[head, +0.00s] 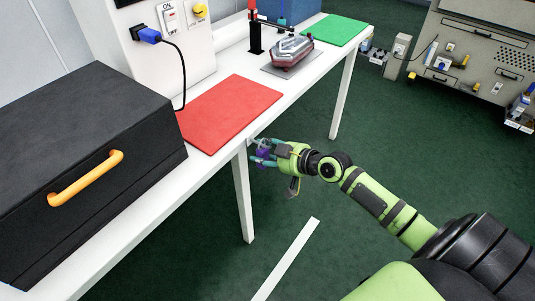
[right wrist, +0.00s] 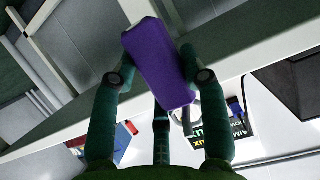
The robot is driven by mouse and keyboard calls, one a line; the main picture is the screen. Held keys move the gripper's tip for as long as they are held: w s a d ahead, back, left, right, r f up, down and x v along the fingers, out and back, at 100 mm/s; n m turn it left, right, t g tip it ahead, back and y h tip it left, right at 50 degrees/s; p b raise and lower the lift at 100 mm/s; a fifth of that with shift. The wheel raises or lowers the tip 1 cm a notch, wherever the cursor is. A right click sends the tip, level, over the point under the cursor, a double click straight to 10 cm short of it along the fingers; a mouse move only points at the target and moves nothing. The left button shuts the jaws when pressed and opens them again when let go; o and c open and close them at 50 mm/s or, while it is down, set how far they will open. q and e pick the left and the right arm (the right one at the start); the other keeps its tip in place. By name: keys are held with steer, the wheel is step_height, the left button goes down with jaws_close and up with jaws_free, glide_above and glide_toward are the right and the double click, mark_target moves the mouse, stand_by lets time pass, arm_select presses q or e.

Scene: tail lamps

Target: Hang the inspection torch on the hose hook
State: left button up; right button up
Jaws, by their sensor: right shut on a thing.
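My right gripper (head: 262,155) is shut on a purple object (head: 263,157), which looks like the inspection torch. It holds it low beside the front edge of the white bench, near a leg. In the right wrist view the purple body (right wrist: 158,65) sits between the dark green fingers of my right gripper (right wrist: 155,80). The gripper hides part of it in the head view. I cannot make out the hose hook in either view. My left gripper is not in view.
The white bench (head: 222,163) carries a black case (head: 85,150) with a yellow handle, a red mat (head: 230,112), a tail lamp (head: 291,51) and a green mat (head: 334,30). A grey cabinet (head: 465,55) stands at far right. Open green floor (head: 370,145) lies beside the bench.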

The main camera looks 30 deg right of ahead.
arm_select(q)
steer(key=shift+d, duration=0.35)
arm_select(e)
steer(key=shift+w, duration=0.1)
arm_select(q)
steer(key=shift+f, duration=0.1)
arm_select(e)
steer(key=shift+f, duration=0.1)
arm_select(q)
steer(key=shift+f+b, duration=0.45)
steer(key=shift+b, duration=0.1)
arm_select(e)
steer(key=shift+f, duration=0.5)
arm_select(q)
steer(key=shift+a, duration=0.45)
arm_select(e)
steer(key=o, duration=1.3)
steer(key=shift+c, duration=0.2)
